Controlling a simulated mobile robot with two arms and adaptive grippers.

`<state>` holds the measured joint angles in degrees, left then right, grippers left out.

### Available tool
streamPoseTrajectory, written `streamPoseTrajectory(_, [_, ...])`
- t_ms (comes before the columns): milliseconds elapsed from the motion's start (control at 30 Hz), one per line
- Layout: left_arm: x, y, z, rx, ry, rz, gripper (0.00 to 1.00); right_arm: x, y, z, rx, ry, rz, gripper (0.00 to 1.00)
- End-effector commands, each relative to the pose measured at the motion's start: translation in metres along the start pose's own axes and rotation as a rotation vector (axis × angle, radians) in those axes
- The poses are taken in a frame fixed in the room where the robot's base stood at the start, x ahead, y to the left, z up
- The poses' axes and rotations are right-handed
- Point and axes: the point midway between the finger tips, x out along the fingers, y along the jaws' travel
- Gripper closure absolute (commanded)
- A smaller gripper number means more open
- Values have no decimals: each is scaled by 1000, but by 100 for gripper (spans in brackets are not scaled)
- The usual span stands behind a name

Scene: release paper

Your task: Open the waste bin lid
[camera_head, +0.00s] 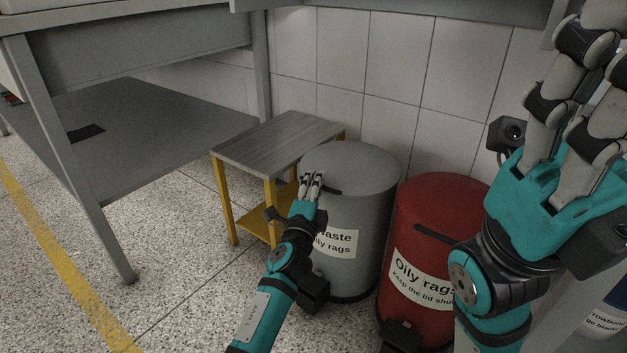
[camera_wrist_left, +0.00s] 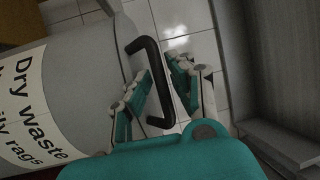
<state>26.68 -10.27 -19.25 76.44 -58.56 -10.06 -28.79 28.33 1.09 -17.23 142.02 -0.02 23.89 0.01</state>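The grey waste bin (camera_head: 370,230) stands on the floor against the tiled wall, its lid (camera_head: 352,165) down. Its label reads "Dry waste" in the left wrist view (camera_wrist_left: 20,115), with more text partly cut off. A black bar handle (camera_wrist_left: 152,62) sticks out from the bin. My left gripper (camera_head: 311,180) is at the bin's front left edge. In the left wrist view its fingers (camera_wrist_left: 163,85) are apart, one on each side of the handle bar. I cannot tell if they touch it. My right gripper (camera_head: 603,75) is raised at the right, fingers apart and empty, tips partly cut off.
A red bin (camera_head: 440,205) labelled "Oily rags" stands close on the right of the grey one. A small wood-topped stand (camera_head: 270,145) with yellow legs is close on its left. A grey workbench (camera_head: 130,65) fills the upper left. The floor (camera_head: 190,270) in front is clear.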

Motion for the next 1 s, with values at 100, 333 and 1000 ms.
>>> streamPoseTrajectory(100, [0, 0, 0, 0, 0, 0, 79, 1, 0, -2, 0, 5, 0, 64])
streamPoseTrajectory(333, [0, 0, 0, 0, 0, 0, 100, 2, 0, -2, 0, 8, -1, 64])
streamPoseTrajectory(1000, [1, -5, 0, 0, -1, 11, 100, 4, 2, 3, 1, -6, 6, 64])
